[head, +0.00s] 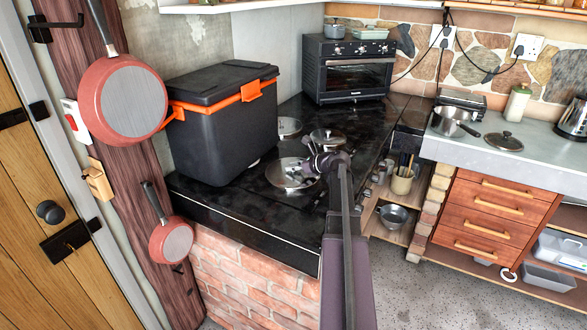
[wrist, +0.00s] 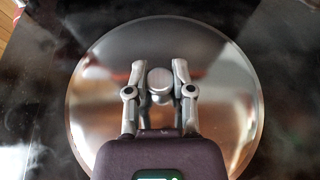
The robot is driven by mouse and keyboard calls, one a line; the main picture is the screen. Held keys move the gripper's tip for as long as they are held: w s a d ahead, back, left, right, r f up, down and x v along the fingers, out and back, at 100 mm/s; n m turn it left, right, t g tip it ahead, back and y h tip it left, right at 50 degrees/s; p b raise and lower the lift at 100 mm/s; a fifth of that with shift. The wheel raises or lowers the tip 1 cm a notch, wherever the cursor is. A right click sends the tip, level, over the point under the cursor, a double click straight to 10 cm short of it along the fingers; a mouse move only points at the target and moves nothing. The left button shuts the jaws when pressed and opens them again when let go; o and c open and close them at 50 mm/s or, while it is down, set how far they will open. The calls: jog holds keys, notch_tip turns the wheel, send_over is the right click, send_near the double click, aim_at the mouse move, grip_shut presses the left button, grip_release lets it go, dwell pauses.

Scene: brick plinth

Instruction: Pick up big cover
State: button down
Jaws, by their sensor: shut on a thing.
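The big cover (head: 280,180) is a round, shiny metal lid with a knob, near the front of the black plinth top. In the wrist view the cover (wrist: 218,95) fills most of the picture, its knob (wrist: 159,84) standing between my fingers. My gripper (head: 305,170) reaches over the cover from the front right. In the wrist view my gripper (wrist: 159,72) is shut on the knob from both sides. The cover looks level; I cannot tell whether it touches the top. My gripper hides part of it in the head view.
Two smaller lids (head: 327,138) (head: 289,127) lie behind the cover. A black box with orange latches (head: 215,130) stands close on the left, and a toaster oven (head: 347,75) at the back. Pans (head: 122,100) hang at the left. A right-hand counter (head: 560,165) holds a pot (head: 450,122).

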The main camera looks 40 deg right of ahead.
jog(key=shift+r+p, duration=1.95)
jog(key=shift+r, duration=0.1)
jog(key=s+d, duration=0.1)
jog(key=s, duration=0.4)
jog(key=s+d, duration=0.2)
jog(key=s, duration=0.3)
jog(key=s+d+r+p, duration=0.1)
jog(key=s, duration=0.4)
jog(key=shift+s+d, duration=0.2)
